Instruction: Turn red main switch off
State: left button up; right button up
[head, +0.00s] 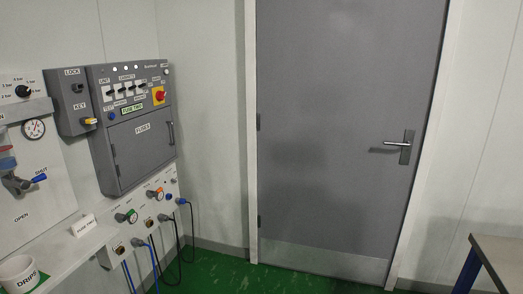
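The red main switch (159,95) is a red knob on a yellow plate at the upper right of the grey electrical cabinet (130,125), on the left wall in the head view. It is small here, and I cannot read its on or off position. A row of small switches (123,90) and a green "FUSE TWO" label (132,109) are to its left. Neither of my grippers is in view.
A grey "LOCK" box (74,101) with a yellow key is left of the cabinet. Below are a ledge with a white drip cup (19,273), plugs and hanging blue cables. A grey door (340,130) fills the middle. A table corner (500,258) is at right. Green floor (225,275) is clear before the door.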

aim_at(160, 96)
jog(key=i+j+u, duration=0.1)
jog(key=i+u, duration=0.65)
jog(key=i+l+u, duration=0.1)
jog(key=i+u, duration=0.25)
jog(key=i+l, duration=0.15)
jog(key=l, duration=0.45)
jog(key=i+l+u, duration=0.15)
jog(key=l, duration=0.4)
jog(key=i+l, duration=0.1)
jog(key=l, duration=0.5)
jog(key=i+l+u, duration=0.1)
jog(key=l, duration=0.5)
